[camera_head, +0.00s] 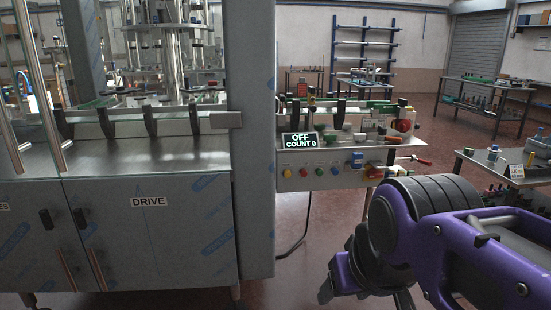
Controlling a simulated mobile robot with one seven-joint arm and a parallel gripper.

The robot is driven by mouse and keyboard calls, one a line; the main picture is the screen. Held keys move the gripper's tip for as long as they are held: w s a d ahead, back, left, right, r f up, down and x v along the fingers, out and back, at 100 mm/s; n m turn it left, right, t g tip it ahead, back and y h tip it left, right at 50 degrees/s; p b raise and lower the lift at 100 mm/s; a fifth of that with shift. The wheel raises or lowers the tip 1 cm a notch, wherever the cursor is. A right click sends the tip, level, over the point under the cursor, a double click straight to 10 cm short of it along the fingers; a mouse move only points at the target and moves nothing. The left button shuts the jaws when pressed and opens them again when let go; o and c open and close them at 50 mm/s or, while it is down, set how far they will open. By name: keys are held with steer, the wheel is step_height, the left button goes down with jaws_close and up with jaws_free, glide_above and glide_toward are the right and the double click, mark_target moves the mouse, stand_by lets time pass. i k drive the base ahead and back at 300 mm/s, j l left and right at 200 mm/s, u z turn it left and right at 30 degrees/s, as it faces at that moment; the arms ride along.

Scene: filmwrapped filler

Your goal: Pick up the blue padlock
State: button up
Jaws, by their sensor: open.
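A small blue block-shaped thing (357,160), which looks like the blue padlock, is at the front panel of the machine's control station, right of centre. It is too small for me to make out a shackle. My gripper (366,296) is at the lower right, at the end of my purple arm. It is open, with its fingers pointing down and partly cut off by the bottom edge. It appears nearer to the camera than the panel and apart from the blue thing. I see nothing between its fingers.
The control station (320,178) has several coloured buttons, an "OFF COUNT 0" display (299,141) and cluttered small items on top. A steel cabinet (150,225) and grey column (252,150) stand left. A cluttered table (490,172) is at right. Red floor shows between.

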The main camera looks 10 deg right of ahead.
mark_target(357, 157)
steer(key=i+l, duration=0.35)
steer(key=i+l+z, duration=0.2)
steer(key=i, duration=0.2)
steer(key=i+l+z, duration=0.2)
steer(key=i, duration=0.15)
steer(key=j, duration=0.1)
